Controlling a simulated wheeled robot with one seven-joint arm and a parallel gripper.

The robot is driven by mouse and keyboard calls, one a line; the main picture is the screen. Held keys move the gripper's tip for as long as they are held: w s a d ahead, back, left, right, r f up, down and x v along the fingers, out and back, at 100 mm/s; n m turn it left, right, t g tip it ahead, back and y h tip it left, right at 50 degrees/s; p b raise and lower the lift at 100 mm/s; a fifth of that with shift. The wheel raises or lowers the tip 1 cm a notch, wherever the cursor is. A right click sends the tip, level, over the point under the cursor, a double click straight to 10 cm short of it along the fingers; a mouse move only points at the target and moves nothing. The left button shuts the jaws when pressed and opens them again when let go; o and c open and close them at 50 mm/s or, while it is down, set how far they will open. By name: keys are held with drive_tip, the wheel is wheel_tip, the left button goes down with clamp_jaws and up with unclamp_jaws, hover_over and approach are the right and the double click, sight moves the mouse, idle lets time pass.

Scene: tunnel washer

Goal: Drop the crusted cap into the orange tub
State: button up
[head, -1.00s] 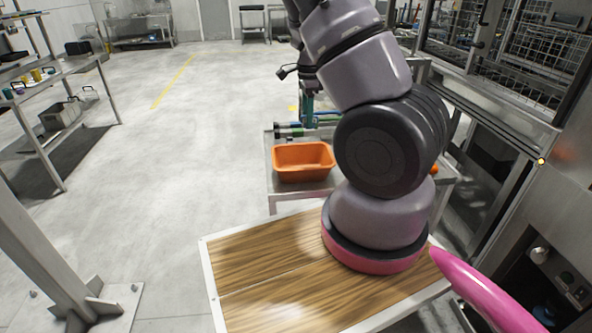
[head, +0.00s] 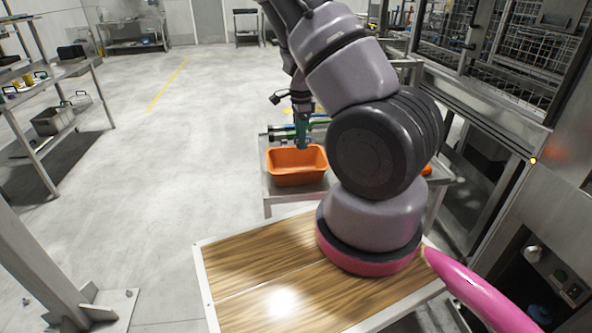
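The orange tub (head: 296,177) stands on a metal table beyond my wooden deck. My gripper (head: 302,143) points down over the tub's back right part, close to its far rim. Its lower end looks teal and is very small in this view. I cannot tell whether its fingers are open or shut, or whether anything is between them. I cannot make out the crusted cap anywhere. My arm hides much of the metal table to the right of the tub.
Green and dark cylindrical items (head: 283,133) lie behind the tub. A small orange object (head: 427,170) shows at the table's right, partly hidden by my arm. Washer machinery with wire baskets (head: 520,65) stands at the right. The floor to the left is open.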

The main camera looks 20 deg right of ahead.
drive_tip(key=o, duration=0.5)
drive_tip(key=shift+r, duration=0.1)
wheel_tip(320, 180, up, 11)
idle(0.5)
